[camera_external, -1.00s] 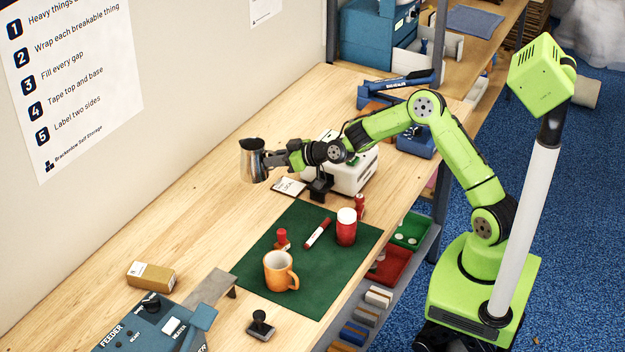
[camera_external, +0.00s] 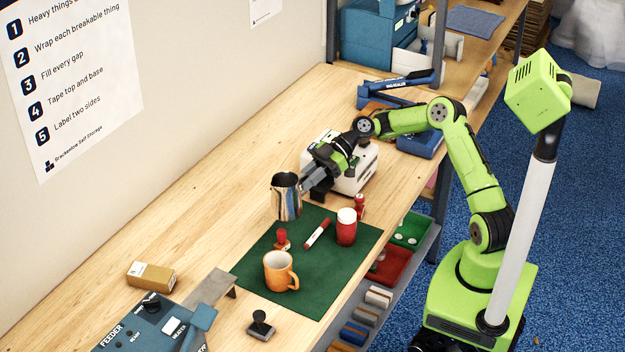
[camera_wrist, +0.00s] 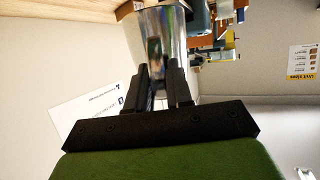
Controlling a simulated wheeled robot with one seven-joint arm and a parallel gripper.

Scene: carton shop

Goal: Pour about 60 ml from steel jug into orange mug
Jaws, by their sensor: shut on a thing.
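The steel jug (camera_external: 286,197) is a shiny metal pitcher, held upright or nearly so above the back left part of the green mat (camera_external: 330,272). My gripper (camera_external: 306,182) is shut on the jug from its right side. In the wrist view the jug (camera_wrist: 160,45) shows between the two black fingers (camera_wrist: 160,85). The jug's contents cannot be seen. The orange mug (camera_external: 278,271) stands upright on the front left of the mat, its handle to the right. It is below and in front of the jug, apart from it. The mug's inside looks empty, but this is hard to tell.
A white label printer (camera_external: 352,172) stands behind. A dark stamp (camera_external: 261,324) and small carton (camera_external: 151,276) are nearby. The bench's back left is clear.

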